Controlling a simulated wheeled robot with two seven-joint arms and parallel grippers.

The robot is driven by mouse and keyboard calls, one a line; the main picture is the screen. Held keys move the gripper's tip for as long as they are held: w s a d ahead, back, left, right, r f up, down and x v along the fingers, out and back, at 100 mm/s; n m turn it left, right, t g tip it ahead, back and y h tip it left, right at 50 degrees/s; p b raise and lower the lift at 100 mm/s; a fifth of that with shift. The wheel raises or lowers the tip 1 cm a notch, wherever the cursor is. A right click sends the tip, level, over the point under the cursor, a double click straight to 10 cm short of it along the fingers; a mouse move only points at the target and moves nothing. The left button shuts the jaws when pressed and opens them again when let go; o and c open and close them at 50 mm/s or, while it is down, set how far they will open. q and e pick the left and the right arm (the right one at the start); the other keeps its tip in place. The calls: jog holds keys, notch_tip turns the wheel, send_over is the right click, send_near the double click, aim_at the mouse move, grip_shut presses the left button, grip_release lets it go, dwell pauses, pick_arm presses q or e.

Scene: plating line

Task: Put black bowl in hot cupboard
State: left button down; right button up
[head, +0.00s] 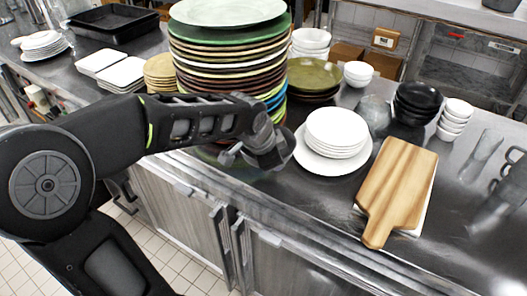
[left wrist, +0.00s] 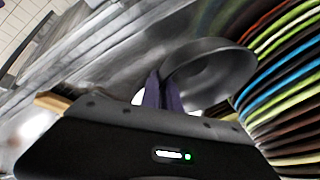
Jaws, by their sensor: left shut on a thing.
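My left gripper (head: 262,150) is over the counter's front edge, beside the tall plate stack and left of the white plates. In the left wrist view its purple fingers (left wrist: 164,92) are shut on the rim of a black bowl (left wrist: 215,68), which is tilted and close to the coloured plate edges. In the head view I cannot clearly separate the held bowl from the dark gripper. A stack of black bowls (head: 418,98) stands farther right on the counter. Closed cupboard doors with handles (head: 285,262) are under the counter; I cannot tell which is the hot cupboard. My right gripper is out of view.
A tall stack of coloured plates (head: 230,55) stands behind the left gripper. White plates (head: 335,130) and a wooden board (head: 402,180) lie to its right. White square plates (head: 120,72) and a black tray (head: 112,22) are at the left. Tiled floor (head: 185,268) is below.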

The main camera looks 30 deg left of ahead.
pick_arm(q)
jog(key=d+f+n, duration=0.1)
jog(key=w+d+n+y, duration=0.1)
jog(key=d+n, duration=0.1)
jog(key=w+d+f+n+y, duration=0.1)
jog(key=d, duration=0.1)
jog(key=shift+w+d+f, duration=0.15)
jog(key=shift+d+f, duration=0.05)
jog(key=shift+f, duration=0.1)
jog(key=w+d+n, duration=0.1)
jog(key=w+d+n+g+y, duration=0.1)
jog(key=d+n, duration=0.2)
jog(key=shift+w+f+y, duration=0.1)
jog(key=shift+w+y, duration=0.2)
jog(key=shift+w, duration=0.1)
jog(key=shift+w+d+n+g, duration=0.2)
jog(key=shift+d+n+g, duration=0.1)
jog(key=shift+d+n, duration=0.1)
